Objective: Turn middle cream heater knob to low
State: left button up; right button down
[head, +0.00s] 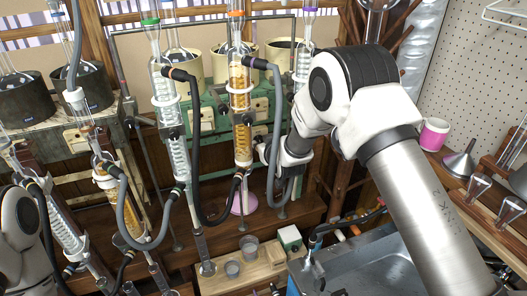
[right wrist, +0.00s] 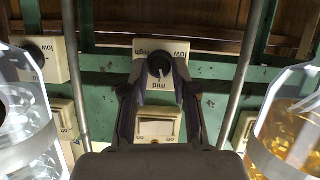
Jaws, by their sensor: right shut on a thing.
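In the right wrist view, the cream heater plate (right wrist: 180,48) sits upside down on a green frame, with "high", "mid" and "low" printed around its black knob (right wrist: 159,64). The knob's pale mark seems to point toward "mid". My right gripper (right wrist: 160,73) is shut on the knob, one finger on each side. In the head view, my right gripper (head: 266,151) reaches in just right of the amber-filled middle condenser (head: 240,90), and the knob is hidden there. My left arm shows at the left edge, its gripper out of view.
A cream switch plate (right wrist: 156,126) lies beside the knob plate. Another heater plate (right wrist: 42,58) is at left. A clear condenser (right wrist: 25,135) and the amber one flank my gripper closely. Grey hoses (head: 275,130) hang near my right wrist. Metal rods cross behind.

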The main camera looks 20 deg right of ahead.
jog(key=shift+n, duration=0.3)
jog(key=c, duration=0.9)
grip_release()
jog(key=shift+w, duration=0.1)
jog(key=v, duration=1.1)
jog(key=shift+s+a, duration=0.2)
jog(key=shift+s, duration=0.1)
